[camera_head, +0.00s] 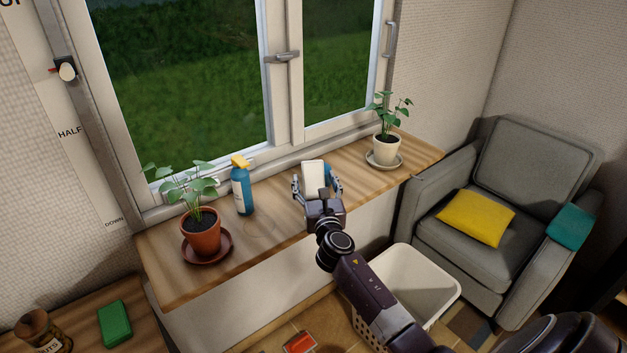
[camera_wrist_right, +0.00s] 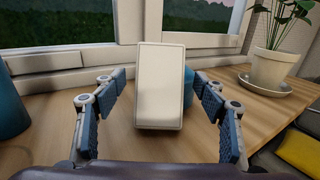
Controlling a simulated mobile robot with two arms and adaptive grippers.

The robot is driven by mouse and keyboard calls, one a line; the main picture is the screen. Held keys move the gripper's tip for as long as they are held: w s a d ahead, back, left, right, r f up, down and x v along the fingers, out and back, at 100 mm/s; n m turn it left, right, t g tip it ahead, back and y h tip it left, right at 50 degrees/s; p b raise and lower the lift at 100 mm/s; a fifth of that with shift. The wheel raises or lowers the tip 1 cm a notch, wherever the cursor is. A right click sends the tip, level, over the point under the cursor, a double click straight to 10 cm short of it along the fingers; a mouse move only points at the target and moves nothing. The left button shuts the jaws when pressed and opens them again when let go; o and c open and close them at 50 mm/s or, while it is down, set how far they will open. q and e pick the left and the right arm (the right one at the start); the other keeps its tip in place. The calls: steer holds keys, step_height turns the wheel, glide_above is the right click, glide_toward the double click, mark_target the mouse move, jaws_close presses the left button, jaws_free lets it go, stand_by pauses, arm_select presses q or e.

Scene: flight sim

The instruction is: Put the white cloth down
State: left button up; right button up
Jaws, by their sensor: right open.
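The white cloth (camera_head: 313,174) is a pale, thick rectangular block, upright at the wooden window sill (camera_head: 285,213). In the right wrist view the cloth (camera_wrist_right: 160,85) stands in the middle between the fingers, with a gap on each side. Its lower edge appears to meet the sill. My right gripper (camera_head: 318,186) is open around it; its fingers also show in the wrist view (camera_wrist_right: 155,82). A blue object (camera_wrist_right: 188,86) is partly hidden behind the cloth. My left gripper is not in view.
A blue spray bottle (camera_head: 241,190) and a terracotta plant pot (camera_head: 201,233) stand left on the sill. A white plant pot (camera_head: 387,150) stands right. A white basket (camera_head: 425,275) is below. Bare sill lies between bottle and gripper.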

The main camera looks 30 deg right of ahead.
steer(key=shift+c, duration=0.4)
steer(key=c, duration=1.1)
